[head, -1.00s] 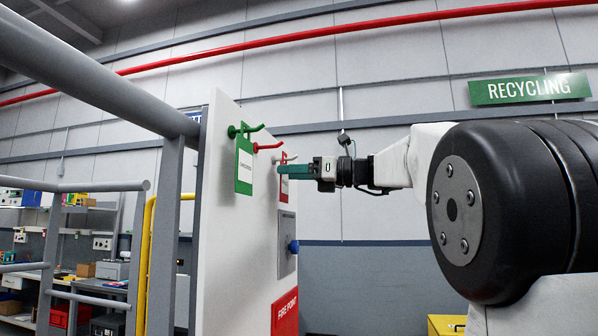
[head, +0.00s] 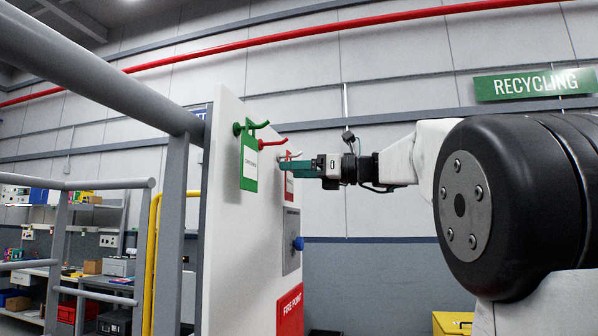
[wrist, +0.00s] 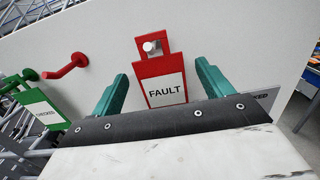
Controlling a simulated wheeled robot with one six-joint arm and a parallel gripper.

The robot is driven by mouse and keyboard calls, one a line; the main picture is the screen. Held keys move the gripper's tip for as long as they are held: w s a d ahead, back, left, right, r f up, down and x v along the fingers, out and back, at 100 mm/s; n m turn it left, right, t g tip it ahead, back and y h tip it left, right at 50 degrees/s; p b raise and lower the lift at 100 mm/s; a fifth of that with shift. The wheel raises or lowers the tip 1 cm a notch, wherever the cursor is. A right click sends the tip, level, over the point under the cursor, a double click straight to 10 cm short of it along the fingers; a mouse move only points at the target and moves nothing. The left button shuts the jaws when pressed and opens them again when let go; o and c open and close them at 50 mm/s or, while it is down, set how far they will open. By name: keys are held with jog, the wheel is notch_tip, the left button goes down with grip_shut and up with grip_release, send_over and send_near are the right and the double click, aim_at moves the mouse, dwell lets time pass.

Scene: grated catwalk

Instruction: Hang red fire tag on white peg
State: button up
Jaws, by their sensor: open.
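The red fire tag (wrist: 161,82), with a white label reading "FAULT", hangs on the white peg (wrist: 151,46). The peg's round end shows through the opening at the tag's top in the wrist view. In the head view the tag (head: 289,188) is partly hidden by my gripper (head: 286,168), and the white peg (head: 293,155) shows just above the fingers. My gripper (wrist: 158,82) is open, with one teal finger on each side of the tag and a visible gap to it on both sides.
On the same white board (head: 226,240), a red peg (wrist: 68,67) is empty and a green peg (head: 250,126) holds a green tag (head: 249,165). A grey plate with a blue knob (head: 298,243) sits below. Grey railing (head: 100,70) runs at the left.

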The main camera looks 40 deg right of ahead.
jog(key=v, duration=0.7)
jog(key=shift+s+d, duration=0.25)
jog(key=shift+s, duration=0.1)
jog(key=shift+f, duration=0.1)
